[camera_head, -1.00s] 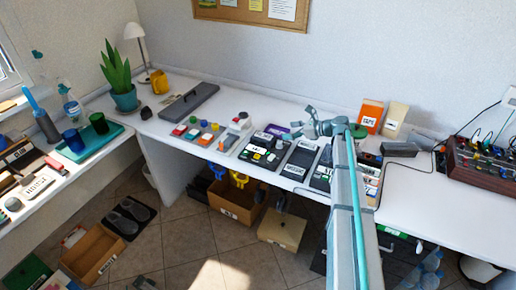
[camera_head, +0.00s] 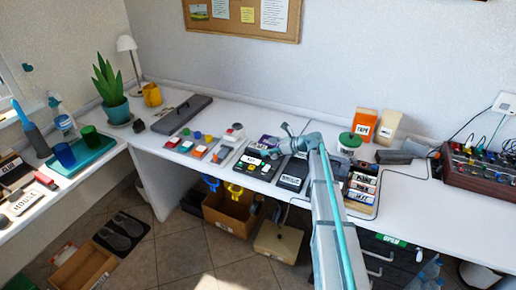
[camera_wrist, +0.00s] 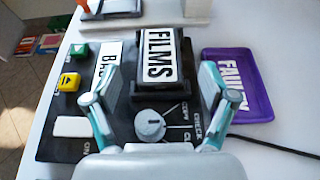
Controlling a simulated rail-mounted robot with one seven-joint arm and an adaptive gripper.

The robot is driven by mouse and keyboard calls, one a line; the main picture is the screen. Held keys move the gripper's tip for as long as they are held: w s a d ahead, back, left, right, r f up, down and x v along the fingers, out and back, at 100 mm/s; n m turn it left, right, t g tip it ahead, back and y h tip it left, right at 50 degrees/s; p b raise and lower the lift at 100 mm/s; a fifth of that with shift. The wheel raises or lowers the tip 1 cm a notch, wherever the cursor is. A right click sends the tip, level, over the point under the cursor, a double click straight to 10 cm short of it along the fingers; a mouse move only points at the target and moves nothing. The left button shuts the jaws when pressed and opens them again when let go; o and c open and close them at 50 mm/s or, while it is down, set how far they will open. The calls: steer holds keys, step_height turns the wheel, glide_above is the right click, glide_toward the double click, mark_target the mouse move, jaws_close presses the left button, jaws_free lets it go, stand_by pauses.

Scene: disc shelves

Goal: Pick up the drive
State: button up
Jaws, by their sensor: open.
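In the wrist view, a black drive (camera_wrist: 160,68) with a white FILMS label sits upright on a black panel (camera_wrist: 120,140). The panel has a round grey knob (camera_wrist: 150,124) with COPY and CHECK marks. My gripper (camera_wrist: 160,78) is open, with one finger to each side of the drive; whether either touches it I cannot tell. In the head view, my gripper (camera_head: 277,153) is low over the right part of the black panel (camera_head: 250,168); the drive is too small to make out there.
A purple FAULTY tray (camera_wrist: 238,88) lies right of the panel, with a black cable near it. Green and yellow buttons (camera_wrist: 68,82) stand on the panel's left. A rack of labelled blocks (camera_head: 362,188) and an orange TAPE box (camera_head: 363,122) stand further right on the white desk.

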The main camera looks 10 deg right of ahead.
mark_target(260, 147)
steer(key=x, duration=0.3)
steer(key=shift+w+a+f, duration=0.1)
steer(key=shift+a+f, duration=0.05)
steer(key=shift+a, duration=0.1)
steer(key=c, duration=1.4)
steer(key=shift+c, duration=0.4)
